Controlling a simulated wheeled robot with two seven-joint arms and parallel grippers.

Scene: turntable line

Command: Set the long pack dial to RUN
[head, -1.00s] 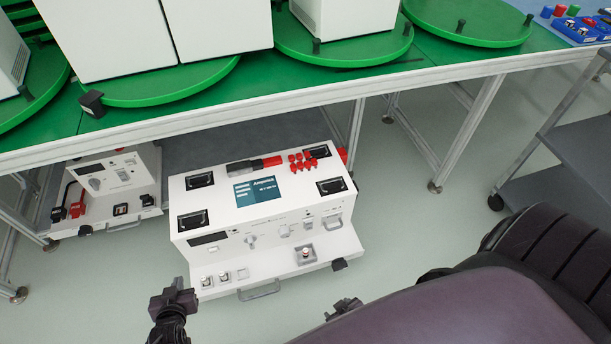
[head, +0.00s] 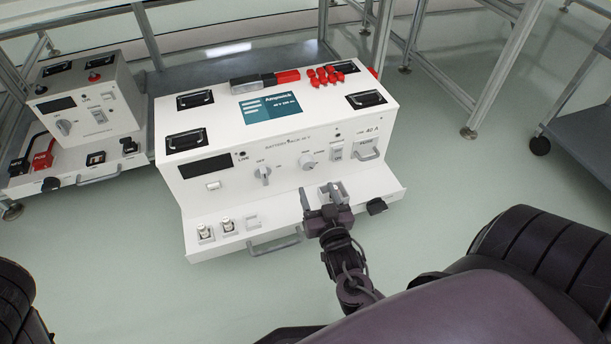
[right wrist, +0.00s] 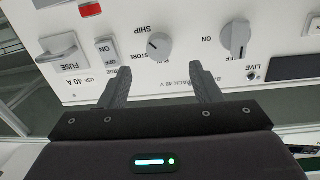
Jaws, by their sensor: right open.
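The long battery pack (head: 225,150) is a wide white box on the floor shelf with a blue label on top. Its front face carries a small round dial (head: 308,162), which shows in the right wrist view (right wrist: 158,46) near the upside-down word SHIP. I cannot read a RUN mark or tell the dial's exact setting. My right gripper (head: 322,195) is open and empty in front of the pack's lower front. In the right wrist view its fingertips (right wrist: 160,72) are apart, below and either side of the dial, not touching it. My left gripper is not in view.
An OFF/ON knob (head: 263,174) is left of the dial, and it shows in the right wrist view (right wrist: 236,38). A smaller pack (head: 85,100) stands left. Table legs rise behind.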

